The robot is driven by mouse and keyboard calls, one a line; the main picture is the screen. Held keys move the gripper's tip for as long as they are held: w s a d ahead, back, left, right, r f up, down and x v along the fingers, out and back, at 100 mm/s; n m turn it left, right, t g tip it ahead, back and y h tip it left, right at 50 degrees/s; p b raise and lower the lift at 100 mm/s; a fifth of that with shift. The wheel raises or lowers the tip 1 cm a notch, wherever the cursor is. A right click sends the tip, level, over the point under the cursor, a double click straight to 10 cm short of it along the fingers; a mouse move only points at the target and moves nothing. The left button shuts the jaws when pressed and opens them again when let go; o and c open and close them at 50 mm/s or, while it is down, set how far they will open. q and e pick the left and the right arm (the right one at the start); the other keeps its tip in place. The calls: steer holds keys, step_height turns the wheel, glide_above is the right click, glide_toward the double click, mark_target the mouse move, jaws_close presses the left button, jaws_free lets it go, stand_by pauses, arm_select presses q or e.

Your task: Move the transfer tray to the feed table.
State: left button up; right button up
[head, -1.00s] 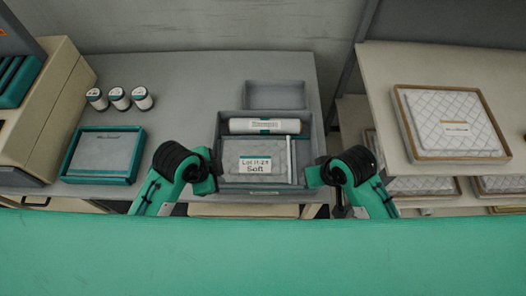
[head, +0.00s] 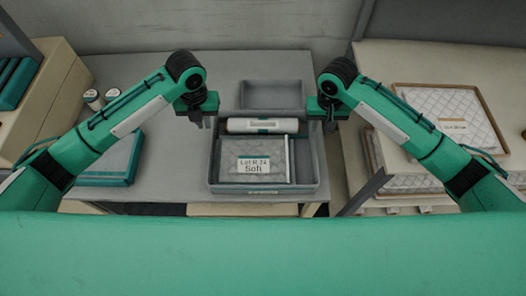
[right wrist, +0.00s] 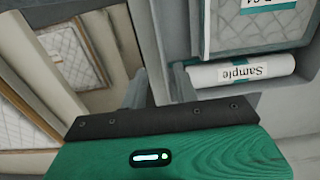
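The grey transfer tray (head: 265,188) stands on the grey table and holds a quilted pad labelled "Lot R 24 Soft" (head: 262,150) and a white roll (head: 262,125). The roll, labelled "Sample", also shows in the right wrist view (right wrist: 243,71). My left gripper (head: 200,118) is above the tray's left side near its back; its fingers are too small to judge. My right gripper (head: 329,116) is above the tray's right side near the back. In the right wrist view its two fingers (right wrist: 158,88) are apart with nothing between them, near the tray's side wall.
An empty grey bin (head: 272,94) sits behind the tray. A green-rimmed tray (head: 128,180) and small white spools (head: 93,98) are at the left, partly behind my left arm. A shelf at the right carries a wood-framed quilted pad (head: 450,115). A gap separates table and shelf.

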mark_target(211, 145)
arm_select(q)
steer(key=shift+f, duration=0.1)
arm_select(e)
steer(key=shift+f, duration=0.1)
